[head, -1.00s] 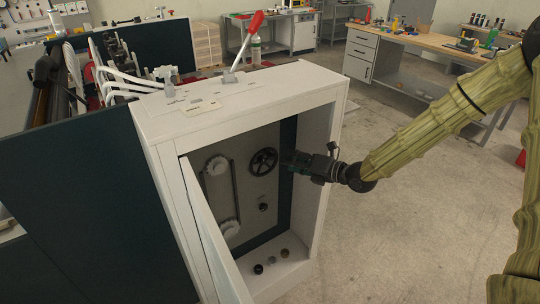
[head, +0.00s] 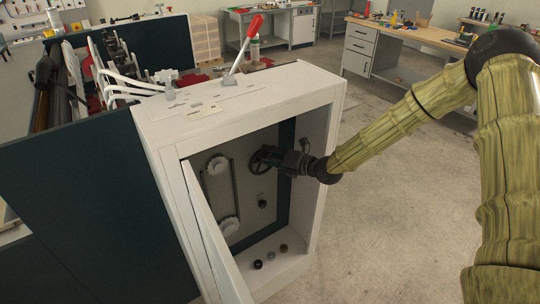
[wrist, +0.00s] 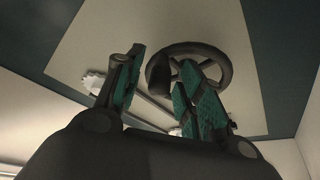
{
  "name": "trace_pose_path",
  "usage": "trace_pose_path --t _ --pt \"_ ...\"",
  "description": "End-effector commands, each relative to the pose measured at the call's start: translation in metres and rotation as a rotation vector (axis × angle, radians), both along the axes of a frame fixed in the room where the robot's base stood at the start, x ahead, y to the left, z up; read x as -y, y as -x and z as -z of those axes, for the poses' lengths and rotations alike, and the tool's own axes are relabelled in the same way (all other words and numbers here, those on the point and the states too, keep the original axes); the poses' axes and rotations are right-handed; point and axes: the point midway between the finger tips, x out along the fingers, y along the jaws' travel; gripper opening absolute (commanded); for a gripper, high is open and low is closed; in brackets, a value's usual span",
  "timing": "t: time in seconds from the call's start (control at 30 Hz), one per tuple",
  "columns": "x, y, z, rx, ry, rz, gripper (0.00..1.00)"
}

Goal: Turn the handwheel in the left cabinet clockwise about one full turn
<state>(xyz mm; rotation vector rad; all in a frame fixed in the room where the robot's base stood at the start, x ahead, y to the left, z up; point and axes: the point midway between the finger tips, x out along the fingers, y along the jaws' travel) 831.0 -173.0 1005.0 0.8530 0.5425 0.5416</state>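The dark spoked handwheel (head: 257,167) is on the grey back panel inside the white cabinet, whose door stands open. My gripper (head: 273,154) reaches in from the right and covers part of the wheel's right side in the head view. In the wrist view, the handwheel (wrist: 224,63) lies just beyond the right finger, and a dark knob-like handle (wrist: 158,74) on its near side shows between the fingertips. My gripper (wrist: 162,60) is open, its green-padded fingers apart on either side of that handle. I cannot tell whether either finger touches it.
Two pale pulleys (head: 217,165) with a belt are left of the wheel, and a small dark knob (head: 262,201) is below it. Several small round parts (head: 271,256) lie on the cabinet floor. The open door (head: 213,235) bounds the left; the right side wall (head: 319,130) is close to my arm.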

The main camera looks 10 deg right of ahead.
Motion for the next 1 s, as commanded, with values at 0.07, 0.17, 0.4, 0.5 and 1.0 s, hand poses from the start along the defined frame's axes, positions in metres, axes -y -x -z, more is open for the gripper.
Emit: trace_pose_path --t 0.07,0.17,0.4,0.5,1.0 --pt "-0.0005 -0.0006 0.0004 0.0 0.0 0.0 0.38" --pt "-0.0005 -0.0007 0.0005 0.0 0.0 0.0 0.38" --pt "-0.0003 -0.0006 0.0004 0.0 0.0 0.0 0.15" --pt "-0.0002 -0.0005 0.0005 -0.001 0.001 0.001 0.0" --pt "0.0047 -0.0022 0.0056 -0.027 -0.067 0.001 0.0"
